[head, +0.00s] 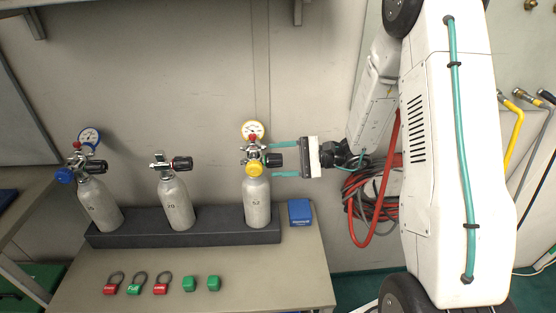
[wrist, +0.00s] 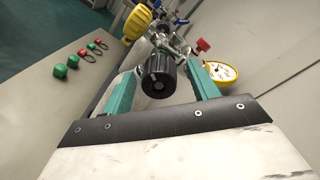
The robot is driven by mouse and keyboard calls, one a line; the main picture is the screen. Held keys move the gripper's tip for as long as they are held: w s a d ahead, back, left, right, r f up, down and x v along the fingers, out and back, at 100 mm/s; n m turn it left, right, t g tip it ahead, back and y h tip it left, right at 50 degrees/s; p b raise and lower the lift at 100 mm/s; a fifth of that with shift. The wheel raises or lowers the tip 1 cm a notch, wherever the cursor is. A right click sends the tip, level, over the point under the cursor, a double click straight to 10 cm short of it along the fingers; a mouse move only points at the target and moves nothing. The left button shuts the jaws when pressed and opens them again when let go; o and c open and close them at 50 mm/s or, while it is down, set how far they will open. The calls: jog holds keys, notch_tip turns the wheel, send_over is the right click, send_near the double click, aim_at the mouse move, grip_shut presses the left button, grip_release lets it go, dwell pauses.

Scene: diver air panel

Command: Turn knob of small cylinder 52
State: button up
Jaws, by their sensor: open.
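Small cylinder 52 (head: 257,204) is a grey bottle standing upright at the right end of the dark rack. Its black knob (head: 274,160) points right from the valve, and it also shows in the wrist view (wrist: 158,76). A yellow-rimmed gauge (head: 253,131) and a yellow cap (head: 254,168) sit on the same valve. My gripper (head: 285,160) is open, with teal fingers above and below the knob in the head view. In the wrist view the knob lies between the two fingers, with gaps showing on both sides. I cannot tell any contact.
Cylinder 20 (head: 175,204) and another cylinder with a blue gauge (head: 103,205) stand in the dark rack (head: 212,235) to the left. A blue box (head: 300,212) sits right of the rack. Red and green tags (head: 134,289) lie on the table front. Coiled hoses (head: 372,205) hang right.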

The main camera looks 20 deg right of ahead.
jog(key=v, duration=0.7)
jog(key=shift+f, duration=0.1)
jog(key=shift+w+a+f+n+g+y, duration=0.1)
jog(key=shift+w+a+n, duration=0.3)
jog(key=shift+a+n, duration=1.8)
jog(key=shift+w+a+f+n+g+y, duration=0.1)
jog(key=shift+w+a+n, duration=0.35)
jog(key=shift+n, duration=3.4)
jog(key=shift+w+a+f+n+g+y, duration=0.1)
jog(key=shift+w+a+n, duration=0.3)
jog(key=shift+a+n, duration=1.8)
jog(key=shift+d+n, duration=0.85)
jog(key=shift+d, duration=0.1)
jog(key=c, duration=1)
